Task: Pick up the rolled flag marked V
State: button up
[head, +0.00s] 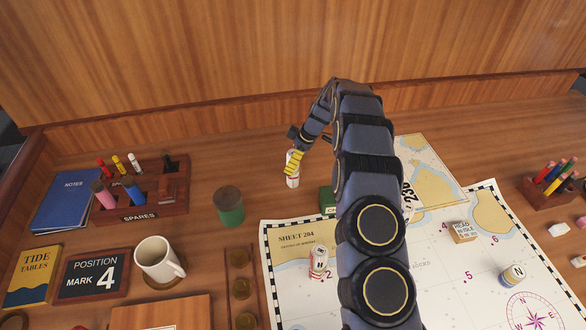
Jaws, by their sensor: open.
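My gripper (292,168), with yellow banding near its end, hangs over the back middle of the desk. It is open, and its fingers are small and hard to make out. A white and red roll (292,182) stands upright right at the gripper's end, its top partly covered by the gripper. I cannot tell whether they touch. A second white and red roll (318,262) stands on the chart near the number 2. Letters on both rolls are too small to read, so I cannot tell which is marked V. A roll marked N (512,275) stands on the chart's right.
A green can (229,206) stands left of the gripper. My arm crosses the chart (440,285) and hides part of it. A spares rack (165,206), a mug (157,257) and a position sign (92,276) are at left. A pencil holder (548,194) is at right.

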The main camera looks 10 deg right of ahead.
jog(key=c, duration=1.2)
jog(key=shift+r, duration=0.15)
